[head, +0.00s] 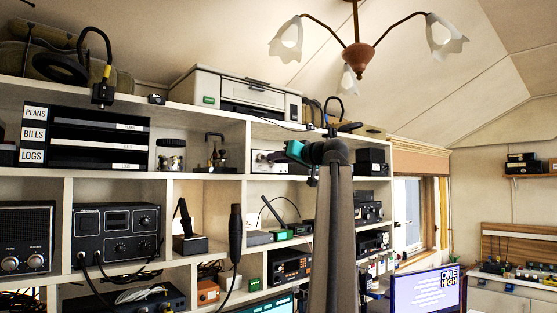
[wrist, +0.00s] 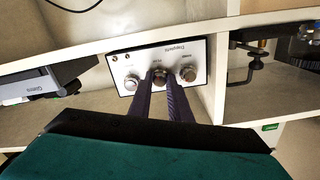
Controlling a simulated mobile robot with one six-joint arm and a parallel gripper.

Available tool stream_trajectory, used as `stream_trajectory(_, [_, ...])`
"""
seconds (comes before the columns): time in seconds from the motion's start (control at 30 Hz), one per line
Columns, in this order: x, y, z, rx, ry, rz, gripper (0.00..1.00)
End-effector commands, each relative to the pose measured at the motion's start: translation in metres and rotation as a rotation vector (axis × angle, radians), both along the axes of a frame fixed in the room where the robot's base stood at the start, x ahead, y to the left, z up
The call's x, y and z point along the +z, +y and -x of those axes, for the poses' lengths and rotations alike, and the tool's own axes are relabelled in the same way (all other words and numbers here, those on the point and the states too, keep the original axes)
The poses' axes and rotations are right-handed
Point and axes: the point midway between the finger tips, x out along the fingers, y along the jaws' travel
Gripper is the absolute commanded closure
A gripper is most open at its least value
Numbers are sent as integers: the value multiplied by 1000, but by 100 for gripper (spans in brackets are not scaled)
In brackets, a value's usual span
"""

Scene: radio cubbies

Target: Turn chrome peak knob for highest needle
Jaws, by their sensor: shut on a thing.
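A white-fronted box (wrist: 188,66) with three knobs sits in a cubby in the wrist view, its lettering upside down. My gripper (wrist: 161,76) is shut on the middle knob (wrist: 160,73), which its two dark fingers partly cover. A silvery knob (wrist: 188,74) is on the right and another silvery knob (wrist: 132,83) on the left, both clear of the fingers. In the head view the white box (head: 262,156) is partly hidden by my teal gripper. I cannot make out a needle in either view.
A shelf divider (wrist: 217,75) stands just right of the box in the wrist view, with a dark clamp-like metal item (wrist: 243,67) beyond it. A grey device (wrist: 45,83) is at the left. In the head view, a black radio (head: 118,232) stands in the left cubbies.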

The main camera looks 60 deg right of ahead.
Motion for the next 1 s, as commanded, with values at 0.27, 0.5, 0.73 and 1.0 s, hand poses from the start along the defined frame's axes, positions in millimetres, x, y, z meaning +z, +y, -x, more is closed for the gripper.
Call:
stream_trajectory(0.27, [1,0,0,0,-49,-145,100])
stream_trajectory(0.5, [1,0,0,0,-66,-196,100])
stream_trajectory(0.73, [1,0,0,-1,-68,-199,100])
stream_trajectory(1.0, [1,0,0,0,-67,-198,64])
